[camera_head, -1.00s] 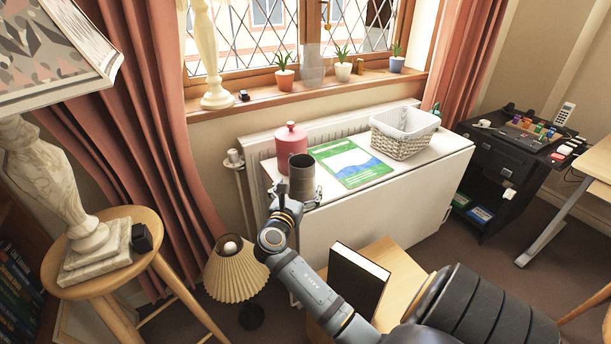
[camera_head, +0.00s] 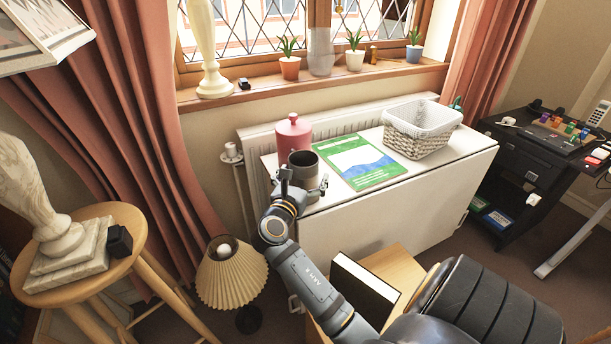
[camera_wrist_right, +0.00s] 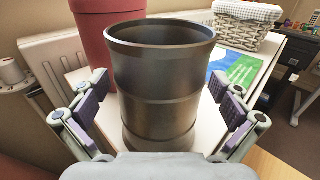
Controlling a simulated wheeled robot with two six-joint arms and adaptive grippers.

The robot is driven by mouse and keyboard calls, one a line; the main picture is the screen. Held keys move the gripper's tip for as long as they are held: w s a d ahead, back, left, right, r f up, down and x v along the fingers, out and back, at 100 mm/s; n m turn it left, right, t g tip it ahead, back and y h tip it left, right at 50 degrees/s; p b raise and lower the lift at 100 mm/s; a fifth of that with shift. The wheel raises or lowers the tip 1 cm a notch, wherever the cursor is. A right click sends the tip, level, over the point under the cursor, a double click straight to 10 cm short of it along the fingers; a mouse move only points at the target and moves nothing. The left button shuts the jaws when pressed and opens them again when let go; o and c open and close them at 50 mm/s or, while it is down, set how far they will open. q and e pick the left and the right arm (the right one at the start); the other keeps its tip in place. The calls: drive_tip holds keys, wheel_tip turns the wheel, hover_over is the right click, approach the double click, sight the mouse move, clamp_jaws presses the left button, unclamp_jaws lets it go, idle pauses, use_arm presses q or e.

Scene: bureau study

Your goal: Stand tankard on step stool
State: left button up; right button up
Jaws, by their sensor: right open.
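The tankard (camera_head: 304,168) is a dark grey metal cup, upright at the front left of the white table (camera_head: 455,165). My right gripper (camera_head: 304,184) is open, with its fingers on either side of the tankard. In the right wrist view, the tankard (camera_wrist_right: 160,85) fills the middle between the open fingers (camera_wrist_right: 160,108), with gaps showing on both sides. Its foot is partly hidden by the gripper. A low light-wood top (camera_head: 398,268) in front of the table, bearing a black book (camera_head: 362,290), may be the step stool. My left gripper is out of view.
A red lidded pot (camera_head: 293,138) stands just behind the tankard. A green-blue booklet (camera_head: 360,163) and a white wicker basket (camera_head: 421,130) lie to its right. A pleated lamp (camera_head: 231,272) stands at lower left, near a round wooden stool (camera_head: 130,218) bearing a lamp base.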

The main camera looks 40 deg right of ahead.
drive_tip(key=shift+a+r, duration=0.15)
drive_tip(key=shift+r, duration=0.05)
drive_tip(key=c, duration=1.6)
drive_tip(key=shift+o, duration=0.2)
